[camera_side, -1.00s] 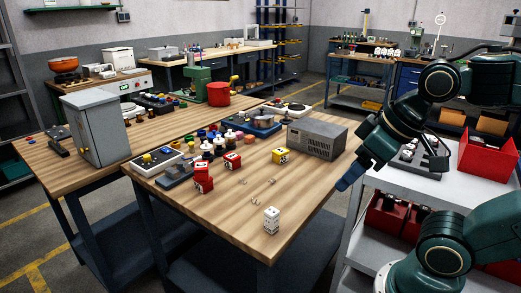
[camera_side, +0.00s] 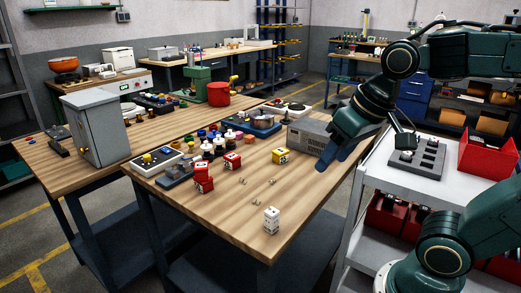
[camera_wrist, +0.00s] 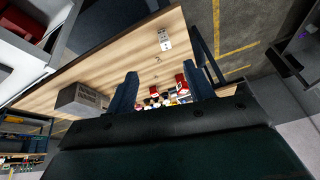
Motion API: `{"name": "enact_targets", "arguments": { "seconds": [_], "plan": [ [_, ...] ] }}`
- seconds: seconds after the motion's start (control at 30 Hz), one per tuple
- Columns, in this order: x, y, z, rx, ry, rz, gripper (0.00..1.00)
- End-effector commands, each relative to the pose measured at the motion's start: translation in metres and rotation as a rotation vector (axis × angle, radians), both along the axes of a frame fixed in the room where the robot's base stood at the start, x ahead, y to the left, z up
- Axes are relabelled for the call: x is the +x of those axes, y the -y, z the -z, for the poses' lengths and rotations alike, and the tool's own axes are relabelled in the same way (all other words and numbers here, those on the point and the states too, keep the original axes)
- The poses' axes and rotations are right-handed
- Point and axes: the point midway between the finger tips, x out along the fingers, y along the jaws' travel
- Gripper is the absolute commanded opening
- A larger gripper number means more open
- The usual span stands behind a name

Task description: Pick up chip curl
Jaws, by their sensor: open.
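Several tiny pale curls lie on the wooden table in the side view; they look like metal chips. One chip curl (camera_side: 271,181) lies nearest my gripper, another (camera_side: 249,183) is to its left, and one (camera_side: 256,202) is closer to the front. A small curl (camera_wrist: 156,59) also shows in the wrist view, beyond my fingertips. My gripper (camera_side: 332,160) is open and empty above the table's right part, apart from the curls. The wrist view shows its two blue fingers spread (camera_wrist: 162,86).
A white block (camera_side: 271,220) stands near the table's front. A white cart (camera_side: 385,177) is to the right. The wood around the curls is clear.

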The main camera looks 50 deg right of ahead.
Motion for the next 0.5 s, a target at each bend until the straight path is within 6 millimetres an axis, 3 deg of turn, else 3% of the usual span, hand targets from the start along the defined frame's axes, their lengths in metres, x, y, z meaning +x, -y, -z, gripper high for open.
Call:
{"name": "enact_targets", "arguments": {
  "seconds": [0.5],
  "plan": [
    [0.101, 0.021, 0.004, 0.144, -0.157, 0.446, 0.53]
  ]
}}
